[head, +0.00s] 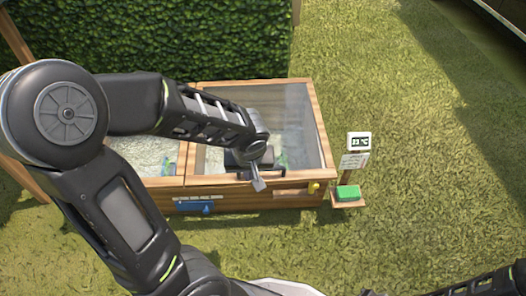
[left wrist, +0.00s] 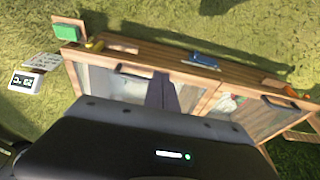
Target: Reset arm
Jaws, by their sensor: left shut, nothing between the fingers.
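My left arm reaches in from the left in the head view. Its gripper (head: 259,184) is over the front edge of a wooden cold-frame box (head: 255,199) with clear lids. The gripper is shut and empty. In the left wrist view the closed fingers (left wrist: 161,92) point toward the box, in front of a lid with a dark handle (left wrist: 140,76). I cannot tell whether the fingers touch the box. My right gripper does not show.
A blue tool (head: 194,208) and a yellow piece (head: 314,187) are on the box front. Right of it stands a post with a temperature display (head: 359,142) and a green block (head: 348,192). A hedge (head: 160,40) is behind. Grass on the right is clear.

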